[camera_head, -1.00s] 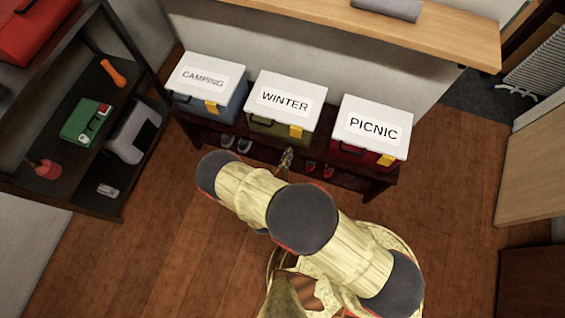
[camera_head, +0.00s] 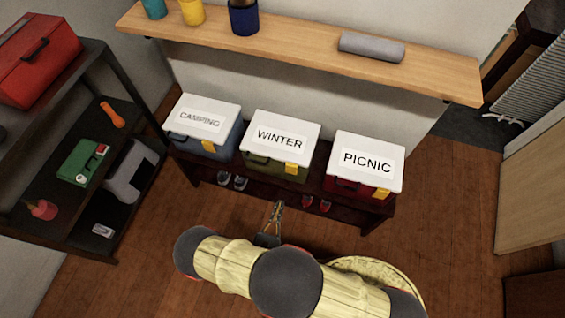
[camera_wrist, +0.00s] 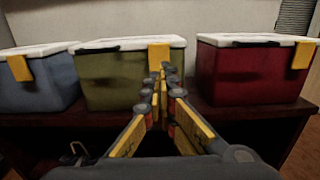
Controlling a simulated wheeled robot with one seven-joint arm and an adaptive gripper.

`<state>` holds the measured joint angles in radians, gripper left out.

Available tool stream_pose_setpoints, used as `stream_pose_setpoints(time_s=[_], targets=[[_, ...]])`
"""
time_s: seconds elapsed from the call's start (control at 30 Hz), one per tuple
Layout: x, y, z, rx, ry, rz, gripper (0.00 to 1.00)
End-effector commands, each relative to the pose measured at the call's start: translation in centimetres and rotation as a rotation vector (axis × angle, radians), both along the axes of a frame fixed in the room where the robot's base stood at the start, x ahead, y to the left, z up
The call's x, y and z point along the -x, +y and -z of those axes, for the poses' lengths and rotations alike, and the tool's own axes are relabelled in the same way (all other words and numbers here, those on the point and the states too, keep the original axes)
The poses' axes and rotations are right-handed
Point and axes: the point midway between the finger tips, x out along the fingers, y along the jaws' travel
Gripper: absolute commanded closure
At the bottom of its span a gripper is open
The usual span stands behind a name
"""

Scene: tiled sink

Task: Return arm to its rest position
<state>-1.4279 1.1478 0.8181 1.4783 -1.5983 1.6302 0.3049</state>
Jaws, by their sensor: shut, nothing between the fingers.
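My gripper (camera_head: 276,213) shows beyond my arm in the head view, pointing away toward the low bench and above the floor. In the wrist view my gripper (camera_wrist: 163,72) has its fingertips together with nothing between them. It points toward the green WINTER box (camera_wrist: 118,80) and the gap beside the red PICNIC box (camera_wrist: 250,75). My arm is bent across the bottom of the head view and hides part of the floor.
The CAMPING box (camera_head: 205,125), WINTER box (camera_head: 281,145) and PICNIC box (camera_head: 365,165) stand closed on a dark bench, with shoes below. A dark shelf (camera_head: 95,240) stands left. A wooden ledge (camera_head: 300,48) runs above. Floor (camera_head: 450,220) at the right is clear.

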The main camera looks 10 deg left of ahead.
Motion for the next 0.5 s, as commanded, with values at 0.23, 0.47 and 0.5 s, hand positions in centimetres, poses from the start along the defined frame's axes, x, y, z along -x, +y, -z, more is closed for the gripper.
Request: stream_pose_setpoints(time_s=[0.23, 0.47, 0.5], targets=[[-0.1, 0.0, -0.1, -0.002, 0.000, 0.004, 1.00], [-2.8, -0.7, -4.5, -0.092, 0.000, 0.186, 1.00], [-3.7, -1.1, -6.0, -0.123, 0.000, 0.246, 1.00]])
